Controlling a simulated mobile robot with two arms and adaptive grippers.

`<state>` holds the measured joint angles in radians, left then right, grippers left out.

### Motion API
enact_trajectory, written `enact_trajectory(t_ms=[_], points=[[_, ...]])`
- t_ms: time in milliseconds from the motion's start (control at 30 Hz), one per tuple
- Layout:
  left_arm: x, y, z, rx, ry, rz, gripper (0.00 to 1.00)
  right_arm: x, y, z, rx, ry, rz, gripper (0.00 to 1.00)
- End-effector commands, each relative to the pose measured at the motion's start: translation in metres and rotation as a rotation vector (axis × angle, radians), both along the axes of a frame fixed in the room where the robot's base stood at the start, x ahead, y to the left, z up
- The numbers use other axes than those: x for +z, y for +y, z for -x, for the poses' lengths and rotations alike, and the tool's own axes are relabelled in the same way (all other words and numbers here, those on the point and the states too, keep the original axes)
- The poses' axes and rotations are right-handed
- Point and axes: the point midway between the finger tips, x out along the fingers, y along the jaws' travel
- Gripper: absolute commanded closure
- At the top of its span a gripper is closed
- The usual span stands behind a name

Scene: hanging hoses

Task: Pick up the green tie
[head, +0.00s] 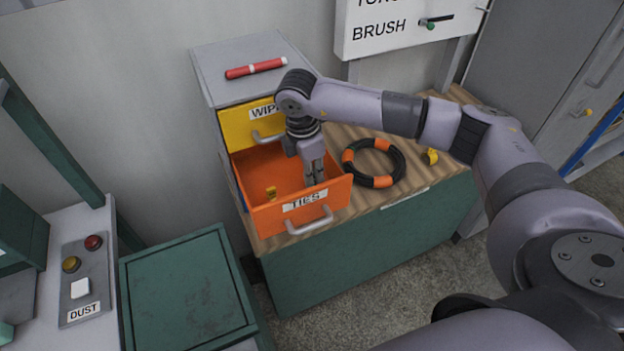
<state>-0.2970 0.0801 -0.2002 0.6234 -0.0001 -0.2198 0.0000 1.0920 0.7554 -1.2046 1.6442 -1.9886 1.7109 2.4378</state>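The orange drawer labelled TIES (272,218) is pulled open from the grey cabinet. My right gripper (314,178) points down into the right part of this drawer, near its front wall. Its fingers look close together, but I cannot tell whether they are shut or hold anything. A small yellow item (271,192) lies in the left part of the drawer. I see no green tie; the gripper and the front wall hide part of the drawer's inside. My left gripper is not in view.
A black and orange hose ring (374,162) and a small yellow item (430,157) lie on the wooden bench top right of the drawer. A red marker-like stick (256,69) lies on the cabinet. The yellow WIPES drawer (246,127) is above.

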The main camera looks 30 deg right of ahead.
Motion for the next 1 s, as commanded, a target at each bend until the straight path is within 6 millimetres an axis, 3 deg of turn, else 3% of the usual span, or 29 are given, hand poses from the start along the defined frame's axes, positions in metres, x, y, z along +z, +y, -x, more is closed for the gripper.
enact_trajectory(t_ms=[100,433,633,767,1000], points=[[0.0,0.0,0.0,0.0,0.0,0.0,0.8,0.0,0.0,0.0,0.0,0.0,0.0,1.0],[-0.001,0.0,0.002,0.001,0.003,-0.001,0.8,0.001,0.0,0.0,0.0,-0.001,-0.001,1.0],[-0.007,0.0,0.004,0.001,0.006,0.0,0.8,0.013,0.001,-0.001,0.0,-0.003,-0.001,1.0],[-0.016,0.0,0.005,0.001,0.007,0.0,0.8,0.034,0.001,-0.002,0.001,-0.006,-0.002,1.0],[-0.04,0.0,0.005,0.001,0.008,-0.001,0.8,0.105,0.001,-0.002,0.0,-0.01,-0.002,1.0]])
